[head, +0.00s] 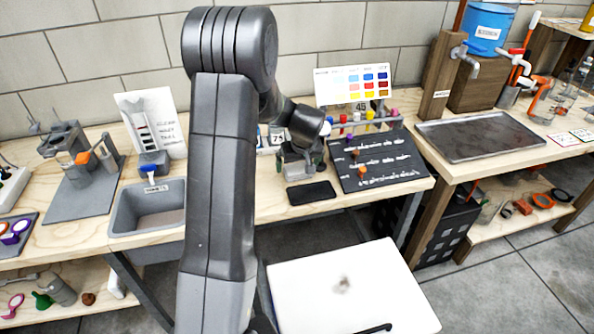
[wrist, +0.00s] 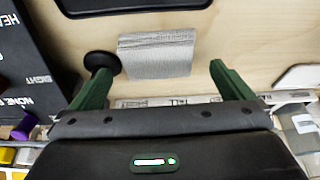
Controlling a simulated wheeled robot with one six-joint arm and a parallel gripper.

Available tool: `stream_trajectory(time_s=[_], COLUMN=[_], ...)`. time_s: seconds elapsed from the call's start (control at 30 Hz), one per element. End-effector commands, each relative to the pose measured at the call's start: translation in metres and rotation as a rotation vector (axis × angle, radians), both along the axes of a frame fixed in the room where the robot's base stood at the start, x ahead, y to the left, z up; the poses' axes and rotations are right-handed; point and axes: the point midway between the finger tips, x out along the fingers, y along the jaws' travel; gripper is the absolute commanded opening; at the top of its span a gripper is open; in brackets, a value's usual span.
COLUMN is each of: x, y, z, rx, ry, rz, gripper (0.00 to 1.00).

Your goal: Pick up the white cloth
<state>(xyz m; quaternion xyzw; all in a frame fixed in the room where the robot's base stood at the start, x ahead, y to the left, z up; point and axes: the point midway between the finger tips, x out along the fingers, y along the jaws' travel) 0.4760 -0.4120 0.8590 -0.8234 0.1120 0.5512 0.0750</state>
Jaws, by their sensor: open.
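The white cloth (wrist: 157,56) shows in the wrist view as a pale grey-white, finely ribbed folded rectangle lying flat on the wooden bench. My gripper (wrist: 158,72) is open, with its two green fingers apart, one toward each side of the cloth. The cloth lies between and just past the fingertips, and nothing is held. I cannot tell the height of the fingers above the bench.
A black round disc (wrist: 102,64) lies beside the cloth by the left finger. A black slab (head: 311,192) lies near the bench's front edge. A dark lettered board (head: 377,160) stands to the right. A grey sink bin (head: 148,208) is at left. A color chart (head: 352,86) stands behind.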

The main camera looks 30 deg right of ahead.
Motion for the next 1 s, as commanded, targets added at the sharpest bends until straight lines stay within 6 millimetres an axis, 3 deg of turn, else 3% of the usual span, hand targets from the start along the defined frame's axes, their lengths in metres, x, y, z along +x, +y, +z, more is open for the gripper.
stream_trajectory(time_s=[0.2,0.47,0.7,1.0], x=[0.007,0.008,0.008,0.009], y=[-0.002,-0.003,-0.003,-0.002], z=[-0.019,-0.021,-0.021,-0.020], rx=[0.000,-0.001,-0.001,-0.001], ry=[0.000,-0.001,-0.001,-0.001], rz=[-0.001,-0.001,-0.001,0.000], gripper=[1.00,1.00,0.55,0.54])
